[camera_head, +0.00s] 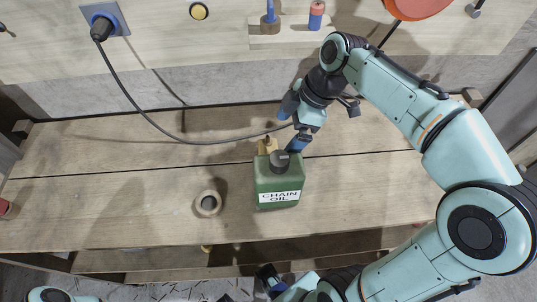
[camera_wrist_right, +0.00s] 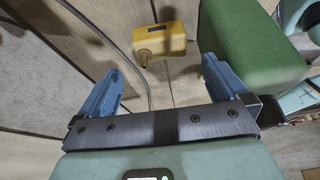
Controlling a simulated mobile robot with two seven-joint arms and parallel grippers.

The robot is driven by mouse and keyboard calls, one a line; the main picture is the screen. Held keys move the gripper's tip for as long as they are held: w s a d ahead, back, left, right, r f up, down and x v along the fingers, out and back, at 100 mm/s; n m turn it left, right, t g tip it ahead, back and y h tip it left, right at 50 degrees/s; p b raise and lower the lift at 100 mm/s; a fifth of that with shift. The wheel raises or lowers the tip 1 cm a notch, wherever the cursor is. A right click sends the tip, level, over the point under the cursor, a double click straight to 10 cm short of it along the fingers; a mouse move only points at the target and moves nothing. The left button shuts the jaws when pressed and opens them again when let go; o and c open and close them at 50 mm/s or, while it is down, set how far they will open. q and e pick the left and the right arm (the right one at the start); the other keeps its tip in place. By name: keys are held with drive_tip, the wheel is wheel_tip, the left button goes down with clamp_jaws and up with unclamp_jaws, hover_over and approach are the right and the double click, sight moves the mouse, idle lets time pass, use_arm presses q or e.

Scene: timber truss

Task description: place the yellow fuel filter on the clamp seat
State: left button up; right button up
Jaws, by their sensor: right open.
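The yellow fuel filter (camera_head: 266,146) stands on the plank bench just behind the green chain oil can (camera_head: 279,182), which hides part of it. In the right wrist view the filter (camera_wrist_right: 160,38) lies beyond the fingers, with a short spout toward them. My right gripper (camera_head: 292,128) is just behind and above the filter; its blue fingers (camera_wrist_right: 160,88) are open, with nothing between them. A blue-tipped part at the bottom edge seems to be my left gripper (camera_head: 268,280); its finger state is unclear. I cannot clearly identify the clamp seat.
A black cable (camera_head: 140,107) runs from a wall plug across the bench behind the filter. A tan ring (camera_head: 207,203) lies left of the can. A small wooden shelf (camera_head: 290,42) holds a blue-topped piece and a red-and-blue cylinder. The bench's left side is largely clear.

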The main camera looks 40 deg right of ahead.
drive_tip(key=x, duration=0.9)
drive_tip(key=shift+w+a+b, duration=0.2)
drive_tip(key=shift+a+b, duration=0.05)
drive_tip(key=shift+b, duration=0.1)
drive_tip(key=shift+c, duration=0.3)
drive_tip(key=c, duration=0.8)
wheel_tip(320, 180, up, 20)
drive_tip(key=p, duration=0.3)
drive_tip(key=shift+p, duration=0.35)
